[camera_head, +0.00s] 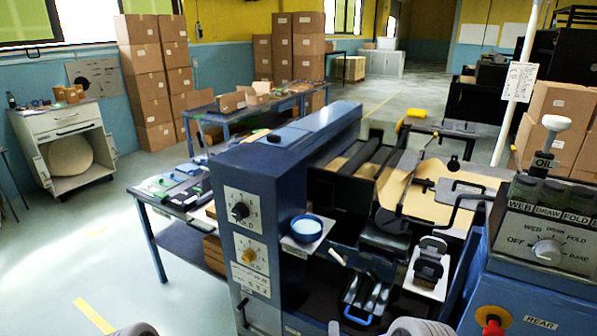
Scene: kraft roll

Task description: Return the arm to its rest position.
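Neither of my grippers shows clearly. Only rounded grey parts, which look like my own arm links, show at the bottom edge, one at the lower left and one right of centre. Whether my grippers hold anything is hidden. The blue machine (250,165) stands in front of me, with a black dial (240,211) and a yellow dial (248,257) on its near face. Brown kraft paper (398,180) lies over the machine's bed behind black rollers.
A blue bowl (306,228) sits on a small ledge. A control box (545,245) with a lever and a red button (493,318) is at the right. A workbench (172,195), a white cabinet (68,145) and stacked cartons (146,85) stand behind. The left floor is clear.

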